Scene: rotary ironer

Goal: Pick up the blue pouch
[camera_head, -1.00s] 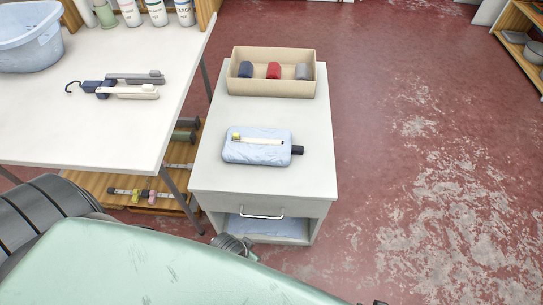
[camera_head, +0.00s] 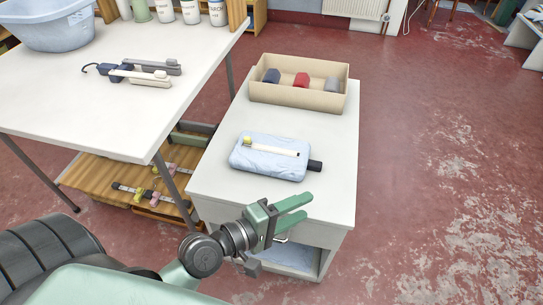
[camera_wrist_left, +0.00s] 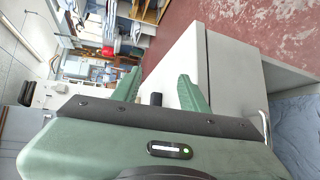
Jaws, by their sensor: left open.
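The light blue pouch (camera_head: 262,170) lies flat on the top of a white cabinet (camera_head: 325,190). A thin cream stick with a yellow end (camera_head: 272,147) lies across it, and a dark tab (camera_head: 315,165) sticks out at its right end. My left gripper (camera_head: 307,205) is open and empty near the cabinet's front edge, nearer to me than the pouch and apart from it. In the left wrist view, a small dark block (camera_wrist_left: 157,99), perhaps the tab, shows between the spread green fingers; the pouch itself is not clear there. My right gripper is not in view.
A beige open box (camera_head: 300,97) with several rolled cloths stands at the back of the cabinet. A white table (camera_head: 90,110) at left holds a blue basin (camera_head: 55,25) and grey and cream handled tools (camera_head: 145,75). Red floor is clear at right.

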